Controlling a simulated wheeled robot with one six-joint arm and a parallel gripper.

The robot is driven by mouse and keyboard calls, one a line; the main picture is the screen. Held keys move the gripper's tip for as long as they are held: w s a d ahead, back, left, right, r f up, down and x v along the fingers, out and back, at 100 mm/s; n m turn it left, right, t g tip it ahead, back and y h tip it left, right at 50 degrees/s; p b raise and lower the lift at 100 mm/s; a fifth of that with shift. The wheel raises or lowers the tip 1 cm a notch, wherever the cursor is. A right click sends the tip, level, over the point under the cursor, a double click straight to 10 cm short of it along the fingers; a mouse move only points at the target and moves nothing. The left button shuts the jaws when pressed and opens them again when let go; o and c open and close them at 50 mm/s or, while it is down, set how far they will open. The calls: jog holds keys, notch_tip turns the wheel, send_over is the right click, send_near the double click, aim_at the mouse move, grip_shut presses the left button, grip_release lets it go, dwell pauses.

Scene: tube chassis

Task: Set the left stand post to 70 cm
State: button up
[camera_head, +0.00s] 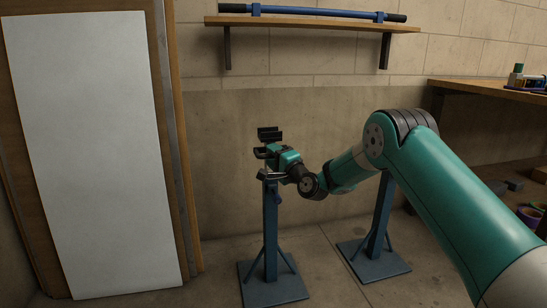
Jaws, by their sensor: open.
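The left stand post (270,230) is a blue upright on a square blue base plate (275,287), with a dark cradle (269,134) on top. My gripper (264,164) is at the upper part of this post, just below the cradle. It is open, and its dark fingers appear beside or around the post; whether they touch it is not clear. A small blue part (277,195) sticks out from the post under the gripper. The right stand (381,215) is behind my arm, which hides its top. No height marks can be read.
A wooden shelf (310,22) on the wall holds a long blue tube with black ends (315,13). A white panel (95,150) leans at the left. A wooden bench (490,91) stands at the right, with bins (532,215) below it. The floor between the stands is clear.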

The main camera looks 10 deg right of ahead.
aim_at(266, 135)
grip_shut()
notch_tip(266, 135, up, 5)
jog(key=p, duration=0.4)
jog(key=shift+r, duration=0.2)
jog(key=shift+f, duration=0.15)
grip_release()
jog(key=shift+s+d, duration=0.1)
